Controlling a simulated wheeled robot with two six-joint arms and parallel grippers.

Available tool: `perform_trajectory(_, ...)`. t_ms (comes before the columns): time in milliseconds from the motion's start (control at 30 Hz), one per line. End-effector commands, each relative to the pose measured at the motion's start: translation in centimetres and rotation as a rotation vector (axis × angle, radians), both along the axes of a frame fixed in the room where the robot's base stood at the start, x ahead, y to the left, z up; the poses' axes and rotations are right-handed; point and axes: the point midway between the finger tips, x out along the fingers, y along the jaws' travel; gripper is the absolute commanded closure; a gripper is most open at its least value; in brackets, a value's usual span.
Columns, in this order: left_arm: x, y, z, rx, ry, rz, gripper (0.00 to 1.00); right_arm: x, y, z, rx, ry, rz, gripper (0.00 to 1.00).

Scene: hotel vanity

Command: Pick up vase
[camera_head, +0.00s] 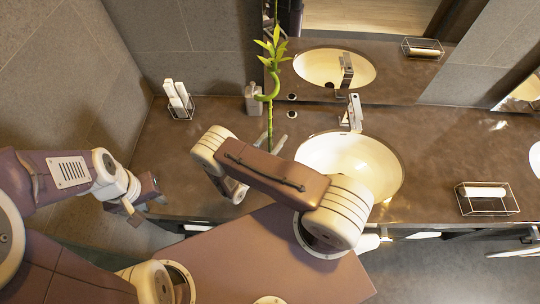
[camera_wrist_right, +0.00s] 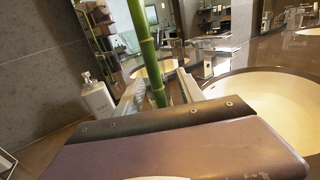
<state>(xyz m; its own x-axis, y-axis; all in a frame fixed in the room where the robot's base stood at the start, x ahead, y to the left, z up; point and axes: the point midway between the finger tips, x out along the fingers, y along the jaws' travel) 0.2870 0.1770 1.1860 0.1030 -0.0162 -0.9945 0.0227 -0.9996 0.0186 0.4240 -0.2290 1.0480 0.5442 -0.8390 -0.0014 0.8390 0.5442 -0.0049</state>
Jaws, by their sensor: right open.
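The vase shows only as its tall green bamboo stalk (camera_head: 270,112), curled in the middle with leaves at the top. Its lower part is hidden behind my right arm in the head view. In the right wrist view the stalk (camera_wrist_right: 147,58) rises between the two fingers of my right gripper (camera_wrist_right: 160,85), and its base is out of sight. My right gripper (camera_head: 271,143) is open around the stalk, with a gap visible beside it. My left gripper (camera_head: 142,200) is at the counter's left front edge, away from the vase; its jaw opening is unclear.
A round sink (camera_head: 385,175) with a faucet (camera_head: 354,112) lies right of my right arm. A soap dispenser (camera_head: 253,98) stands behind, near the wall and mirror. A wire holder with white rolls (camera_head: 177,97) is at back left. A towel basket (camera_head: 487,198) is at right.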

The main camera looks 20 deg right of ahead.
Motion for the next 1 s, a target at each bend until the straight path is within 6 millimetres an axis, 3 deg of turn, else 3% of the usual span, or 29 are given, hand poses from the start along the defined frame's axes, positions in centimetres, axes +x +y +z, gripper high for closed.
perform_trajectory(33,0.00,0.00,-0.05,0.000,0.000,0.000,0.64,-0.01,0.02,-0.03,0.000,0.000,0.000,0.54)
perform_trajectory(200,-0.01,0.00,-0.05,0.000,0.000,0.000,0.64,-0.02,0.02,-0.02,0.000,0.000,0.000,1.00)
perform_trajectory(1000,0.00,0.00,-0.05,0.000,0.000,0.000,0.64,-0.06,0.01,-0.03,-0.001,0.001,-0.001,1.00)
